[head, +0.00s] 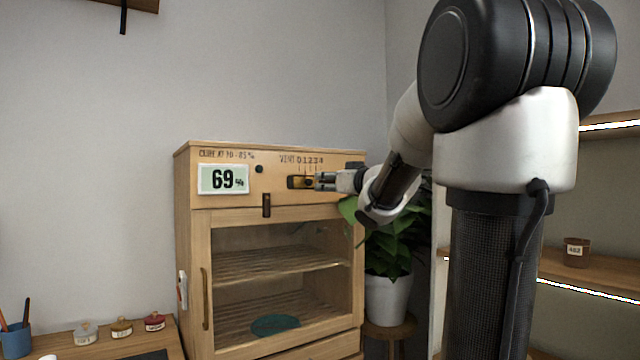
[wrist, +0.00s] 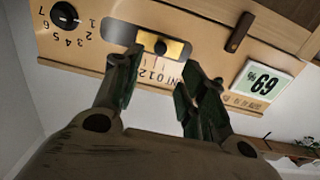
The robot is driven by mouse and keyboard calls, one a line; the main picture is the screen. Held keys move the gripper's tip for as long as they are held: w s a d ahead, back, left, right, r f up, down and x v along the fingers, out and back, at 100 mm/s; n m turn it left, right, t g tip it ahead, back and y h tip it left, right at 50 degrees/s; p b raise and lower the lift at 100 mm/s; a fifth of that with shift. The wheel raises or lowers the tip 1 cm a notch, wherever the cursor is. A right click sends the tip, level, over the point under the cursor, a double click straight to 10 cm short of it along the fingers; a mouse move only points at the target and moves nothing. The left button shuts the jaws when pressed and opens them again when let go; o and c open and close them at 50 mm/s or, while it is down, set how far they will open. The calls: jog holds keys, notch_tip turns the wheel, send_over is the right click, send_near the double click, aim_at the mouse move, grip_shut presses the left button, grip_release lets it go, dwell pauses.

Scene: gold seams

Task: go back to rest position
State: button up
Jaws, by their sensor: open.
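My gripper (head: 323,181) is at the upper front panel of a wooden cabinet (head: 186,230), in front of the right part of a brass vent slider (head: 298,182). In the wrist view, which is turned upside down, my gripper (wrist: 158,78) has its two dark fingers apart with nothing between them. The brass slider with its dark knob (wrist: 160,47) shows just beyond the fingertips. I cannot tell whether a fingertip touches it. The rest of my arm reaches in from the right in the head view.
The cabinet has a display (head: 223,179) reading 69%, a wooden latch (head: 266,204) and a glazed door. A numbered dial (wrist: 65,15) is on the panel. A potted plant (head: 388,295) and shelves stand right. Small jars (head: 121,328) and a blue cup (head: 15,341) are at lower left.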

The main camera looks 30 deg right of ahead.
jog(key=shift+s, duration=0.85)
jog(key=s+d+f+m+g+h, duration=0.1)
jog(key=s+d+f+g+h, duration=0.1)
jog(key=s+d+f+g, duration=0.3)
jog(key=s+d+f+m+g+h, duration=0.1)
jog(key=s+f+h, duration=0.15)
jog(key=f, duration=0.45)
jog(key=s+d+f+m+g+h, duration=0.1)
jog(key=s+d+f+g+h, duration=0.15)
jog(key=s+f, duration=0.25)
jog(key=s+a+f+n+g+y, duration=0.1)
jog(key=s+a+f+g+y, duration=0.1)
jog(key=s+a, duration=0.6)
jog(key=s+a+f+n+g+y, duration=0.1)
jog(key=s+a+f+g+y, duration=0.2)
jog(key=s+a+f, duration=0.3)
jog(key=shift+s+a+f+n+y, duration=0.35)
jog(key=shift+s+a+y, duration=0.6)
jog(key=shift+a, duration=1.5)
